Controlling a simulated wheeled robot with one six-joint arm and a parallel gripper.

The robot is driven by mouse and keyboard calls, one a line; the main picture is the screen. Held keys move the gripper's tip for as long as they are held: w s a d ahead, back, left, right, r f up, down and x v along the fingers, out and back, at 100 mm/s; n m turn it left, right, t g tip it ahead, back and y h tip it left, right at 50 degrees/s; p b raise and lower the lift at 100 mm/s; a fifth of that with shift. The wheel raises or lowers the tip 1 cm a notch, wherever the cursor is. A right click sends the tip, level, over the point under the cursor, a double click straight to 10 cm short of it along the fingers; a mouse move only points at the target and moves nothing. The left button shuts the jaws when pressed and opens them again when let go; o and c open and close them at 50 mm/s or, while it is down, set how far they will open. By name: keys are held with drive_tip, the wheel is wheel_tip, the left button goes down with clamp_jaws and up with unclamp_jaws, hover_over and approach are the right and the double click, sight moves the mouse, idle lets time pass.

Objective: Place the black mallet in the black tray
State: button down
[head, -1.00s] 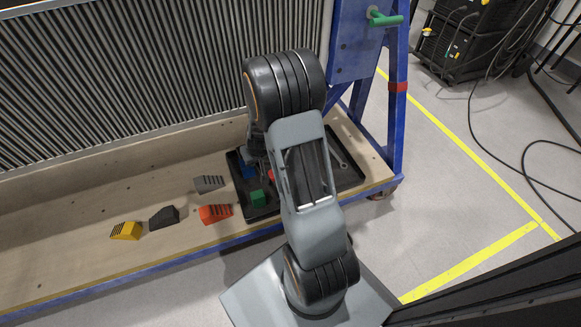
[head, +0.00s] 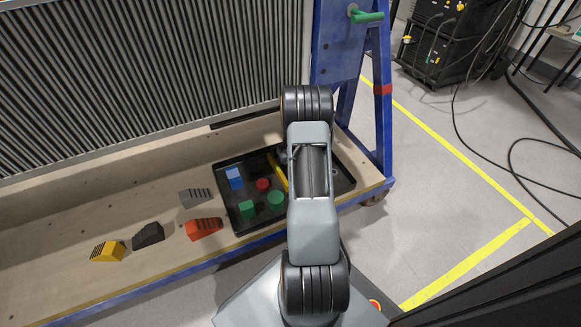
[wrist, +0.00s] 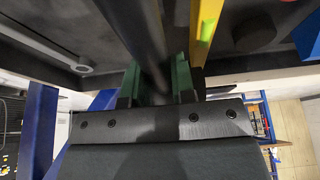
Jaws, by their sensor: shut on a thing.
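My gripper (wrist: 156,78) shows in the wrist view, with its green fingers closed around the dark shaft of the black mallet (wrist: 138,32). The shaft runs up and away from the fingers over the tray; I cannot make out the mallet's head. In the head view my arm hides the gripper and the mallet. The black tray (head: 234,208) lies at the right end of the wooden shelf, its right part partly covered by my arm. In the wrist view the tray floor is behind the mallet; I cannot tell whether the mallet touches it.
A blue frame (head: 383,110) stands at right.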

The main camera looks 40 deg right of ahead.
drive_tip(key=shift+w+d+f, duration=0.1)
drive_tip(key=shift+d+f, duration=0.5)
drive_tip(key=shift+f, duration=0.1)
drive_tip(key=shift+d+f+b, duration=0.2)
drive_tip(key=shift+f+b, duration=1)
drive_tip(key=shift+f, duration=0.45)
drive_tip(key=shift+f+b, duration=0.25)
drive_tip(key=shift+b, duration=0.05)
drive_tip(key=c, duration=0.9)
unclamp_jaws()
drive_tip(key=shift+c, duration=0.2)
drive_tip(key=shift+r, duration=0.1)
drive_tip(key=p+v, duration=0.4)
drive_tip(key=v, duration=0.8)
drive_tip(key=shift+p, duration=0.3)
drive_tip(key=shift+r, duration=0.1)
